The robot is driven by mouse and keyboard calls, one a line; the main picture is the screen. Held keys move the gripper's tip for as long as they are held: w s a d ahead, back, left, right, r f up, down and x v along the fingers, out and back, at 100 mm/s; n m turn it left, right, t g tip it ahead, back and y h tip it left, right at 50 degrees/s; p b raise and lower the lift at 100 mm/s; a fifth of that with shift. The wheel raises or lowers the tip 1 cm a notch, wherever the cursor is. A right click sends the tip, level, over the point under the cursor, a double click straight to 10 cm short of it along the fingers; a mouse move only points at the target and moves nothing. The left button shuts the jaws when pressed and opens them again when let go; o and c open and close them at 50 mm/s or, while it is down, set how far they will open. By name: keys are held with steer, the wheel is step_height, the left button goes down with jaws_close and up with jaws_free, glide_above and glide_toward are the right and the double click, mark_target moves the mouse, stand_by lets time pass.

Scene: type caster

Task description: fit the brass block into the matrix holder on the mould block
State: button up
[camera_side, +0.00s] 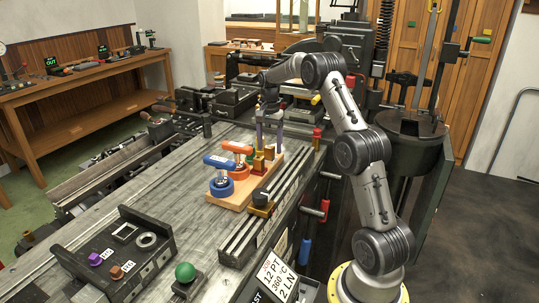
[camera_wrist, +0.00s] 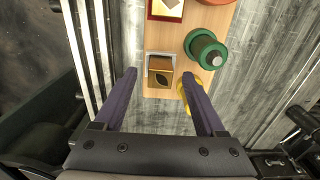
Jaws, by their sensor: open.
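A brass block (camera_wrist: 160,79) with a dark leaf-shaped mark on its face sits at a grey metal frame on a wooden board (camera_wrist: 158,37) in the wrist view. My gripper (camera_wrist: 159,74) has its two purple fingers apart, with the tips on either side of this block in the picture. I cannot tell whether they touch it. In the side view my gripper (camera_side: 269,150) points down over the far end of the board (camera_side: 234,200), near small brass pieces (camera_side: 258,164). I cannot clearly identify the matrix holder or mould block.
A green spool-shaped piece (camera_wrist: 206,52) and a yellow piece (camera_wrist: 183,92) are close to the right finger. Dark rails (camera_side: 250,232) run beside the board. The grey bench (camera_side: 150,190) to its left is mostly clear.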

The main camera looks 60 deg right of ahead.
mark_target(269, 147)
jaws_close()
steer(key=shift+r, duration=0.1)
stand_by(0.3)
steer(key=shift+r, duration=0.5)
step_height(269, 147, up, 2)
steer(key=shift+r, duration=0.1)
steer(key=s+a+r, duration=0.9)
steer(key=s, duration=0.1)
steer(key=shift+s+r, duration=0.3)
steer(key=shift+r, duration=0.05)
steer(key=shift+a, duration=0.1)
